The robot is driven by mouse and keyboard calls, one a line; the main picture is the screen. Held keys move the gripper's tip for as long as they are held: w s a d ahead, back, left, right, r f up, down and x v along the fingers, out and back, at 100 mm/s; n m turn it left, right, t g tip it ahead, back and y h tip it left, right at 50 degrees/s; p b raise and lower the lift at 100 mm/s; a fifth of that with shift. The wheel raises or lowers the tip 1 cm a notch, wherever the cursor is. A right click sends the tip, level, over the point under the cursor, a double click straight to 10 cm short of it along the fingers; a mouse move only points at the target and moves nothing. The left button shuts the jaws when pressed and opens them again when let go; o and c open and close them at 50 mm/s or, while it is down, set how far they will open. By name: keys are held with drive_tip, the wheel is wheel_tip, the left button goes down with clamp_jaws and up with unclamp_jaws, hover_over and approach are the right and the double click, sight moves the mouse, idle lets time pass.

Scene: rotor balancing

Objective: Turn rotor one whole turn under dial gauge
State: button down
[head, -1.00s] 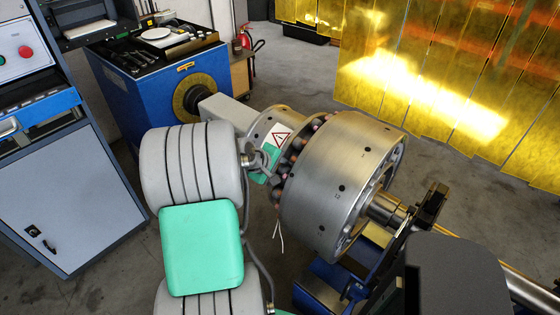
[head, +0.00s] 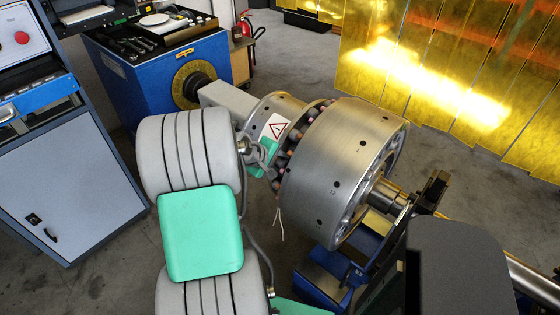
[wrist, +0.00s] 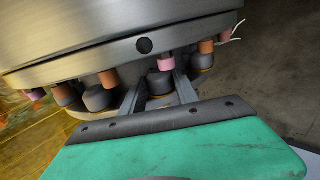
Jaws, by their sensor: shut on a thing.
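The rotor (head: 318,165) is a large steel drum with dark holes and small numbers on its rim, lying on a horizontal shaft (head: 388,194). A ring of grey, orange and pink studs lines its near face. In the wrist view the rotor (wrist: 60,65) fills the top. My gripper (wrist: 160,92) has its two fingers on either side of a grey stud with a pink tip (wrist: 166,63), shut on it. In the head view my gripper (head: 264,163) is at the rotor's left side, partly hidden by my arm. I cannot make out the dial gauge.
A blue machine housing (head: 130,85) with a yellow ring and a tool tray stands behind. A grey cabinet with a red button (head: 21,38) is at the left. Yellow curtains (head: 460,130) hang at the right. A dark bracket (head: 428,200) stands by the shaft.

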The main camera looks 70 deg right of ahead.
drive_tip(key=c, duration=0.9)
unclamp_jaws()
drive_tip(key=shift+c, duration=0.2)
drive_tip(key=shift+w+a+r, duration=0.1)
drive_tip(key=shift+a+r, duration=0.05)
drive_tip(key=shift+r, duration=0.1)
drive_tip(key=v, duration=0.7)
drive_tip(key=shift+a, duration=0.1)
